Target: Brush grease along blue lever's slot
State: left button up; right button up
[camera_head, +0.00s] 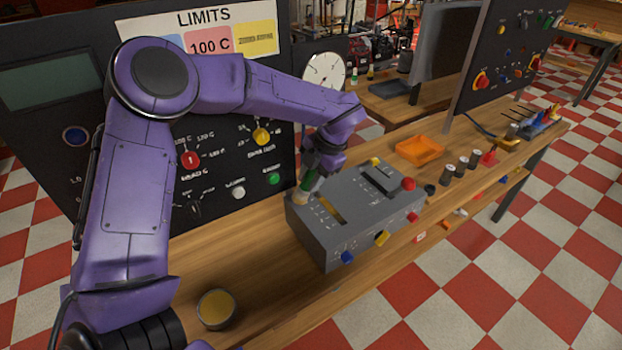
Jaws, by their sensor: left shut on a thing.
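My left gripper (316,168) is shut on a brush with a green handle (308,182). It holds the brush tilted, with the pale bristle end (299,198) down at the left end of a grey control box (318,240). I cannot tell whether the bristles touch the box. A blue lever knob (347,257) sticks out low on the box's front side. A yellowish strip (328,208) runs along the top beside the brush; the blue lever's slot is too small to make out. A round pot of yellow grease (215,309) stands on the bench at the front left. My right gripper is out of view.
The box also carries a yellow knob (382,238) and a red knob (408,184). An orange tray (419,150) and several dark cylinders (460,168) stand to the right. A black panel (240,140) rises behind. The wooden bench (265,270) is clear between pot and box.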

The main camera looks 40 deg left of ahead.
pick_arm(q)
jog(key=shift+r+p, duration=1.95)
jog(key=shift+r, duration=0.6)
jog(key=shift+f, duration=0.1)
